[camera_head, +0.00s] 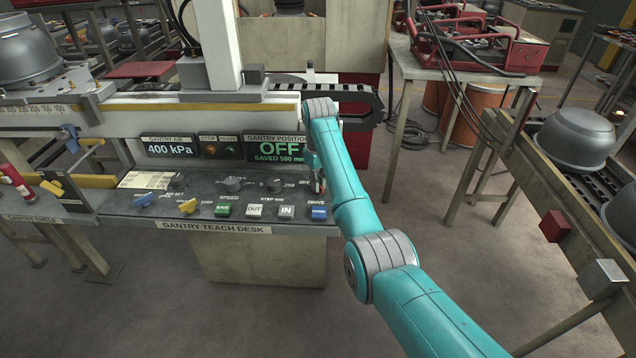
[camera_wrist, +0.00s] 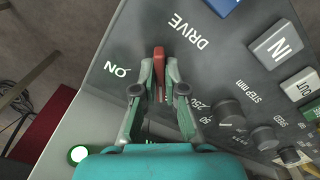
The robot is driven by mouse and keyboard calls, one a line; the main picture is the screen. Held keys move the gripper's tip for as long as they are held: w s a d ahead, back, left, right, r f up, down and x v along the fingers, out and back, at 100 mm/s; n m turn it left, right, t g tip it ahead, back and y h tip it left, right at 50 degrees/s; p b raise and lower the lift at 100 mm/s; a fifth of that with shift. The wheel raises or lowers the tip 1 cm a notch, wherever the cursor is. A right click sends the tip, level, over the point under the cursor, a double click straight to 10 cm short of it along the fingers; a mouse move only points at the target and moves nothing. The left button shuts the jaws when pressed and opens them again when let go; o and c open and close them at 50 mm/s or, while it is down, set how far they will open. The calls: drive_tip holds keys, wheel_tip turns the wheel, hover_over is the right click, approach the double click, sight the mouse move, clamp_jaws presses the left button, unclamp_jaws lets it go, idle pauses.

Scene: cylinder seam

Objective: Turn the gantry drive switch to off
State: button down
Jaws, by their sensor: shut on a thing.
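The gantry drive switch has a red handle (camera_wrist: 159,60), seen in the wrist view on the dark desk panel beside the DRIVE lettering. My gripper (camera_wrist: 160,78) has both fingers closed around this handle. An ON mark is printed to the left of the handle in that view. An OFF mark is not readable; my gripper covers the panel below the handle. In the head view my gripper (camera_head: 318,183) is at the right end of the gantry teach desk (camera_head: 205,226), largely behind my arm. The gantry position display (camera_head: 278,148) reads OFF, SAVED 500 mm.
A blue HOME button (camera_head: 319,212), IN button (camera_head: 287,212), OUT button (camera_head: 255,210) and green button (camera_head: 223,210) line the desk's front edge. Two knobs (camera_head: 232,184) sit behind them. A lit green lamp (camera_wrist: 78,154) is near the panel edge. Floor right of the desk is open.

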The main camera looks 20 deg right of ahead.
drive_tip(key=shift+n, duration=0.5)
drive_tip(key=c, duration=1.2)
unclamp_jaws()
drive_tip(key=shift+c, duration=0.2)
drive_tip(key=shift+r, duration=0.15)
wheel_tip(320, 180, up, 7)
drive_tip(key=shift+r, duration=0.15)
drive_tip(key=shift+d, duration=0.1)
